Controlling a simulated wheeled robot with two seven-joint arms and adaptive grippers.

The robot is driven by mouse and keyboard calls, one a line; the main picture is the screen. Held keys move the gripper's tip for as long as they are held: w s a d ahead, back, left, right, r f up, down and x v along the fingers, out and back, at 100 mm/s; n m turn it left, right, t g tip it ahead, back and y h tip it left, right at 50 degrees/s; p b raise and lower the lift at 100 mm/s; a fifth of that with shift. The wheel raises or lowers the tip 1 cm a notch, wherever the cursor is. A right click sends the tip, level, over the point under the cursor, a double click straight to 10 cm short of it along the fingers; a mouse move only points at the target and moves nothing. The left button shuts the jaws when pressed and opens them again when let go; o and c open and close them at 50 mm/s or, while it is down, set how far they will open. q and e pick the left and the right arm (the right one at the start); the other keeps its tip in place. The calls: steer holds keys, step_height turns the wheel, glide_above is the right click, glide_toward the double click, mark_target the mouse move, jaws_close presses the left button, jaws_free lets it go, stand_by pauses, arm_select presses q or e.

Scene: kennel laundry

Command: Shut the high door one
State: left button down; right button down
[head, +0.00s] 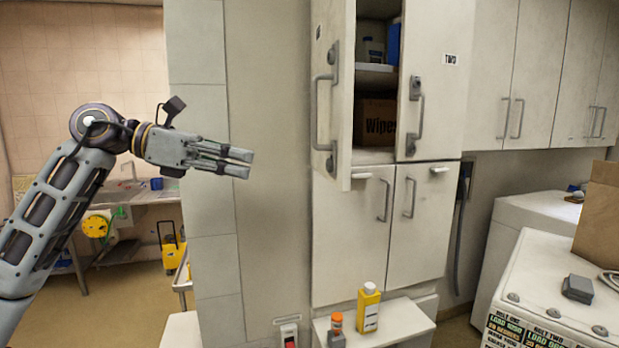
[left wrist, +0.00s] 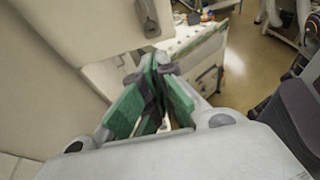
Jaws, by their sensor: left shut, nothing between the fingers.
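High door one (head: 322,60) is the left upper door of the tall cream cabinet and stands open, swung out towards me. It has a grey vertical bar handle (head: 315,110) on its face. The right upper door (head: 440,80), marked TWO, looks closed. My left gripper (head: 250,163) is shut and empty, in the air left of door one and apart from its handle. In the left wrist view, its green-padded fingers (left wrist: 160,62) point towards a pale panel edge with a grey fitting (left wrist: 148,18); I cannot tell which panel.
Inside the open compartment are a box marked Wipes (head: 375,122) and bottles on a shelf (head: 375,76). Below, a yellow bottle (head: 368,308) and an orange-capped jar (head: 336,330) stand on a ledge (head: 408,322). A machine with a paper bag (head: 602,215) is at right.

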mark_target(335, 181)
arm_select(q)
steer(key=shift+a, duration=0.2)
arm_select(e)
steer(key=shift+s, duration=0.3)
arm_select(q)
steer(key=shift+d, duration=0.15)
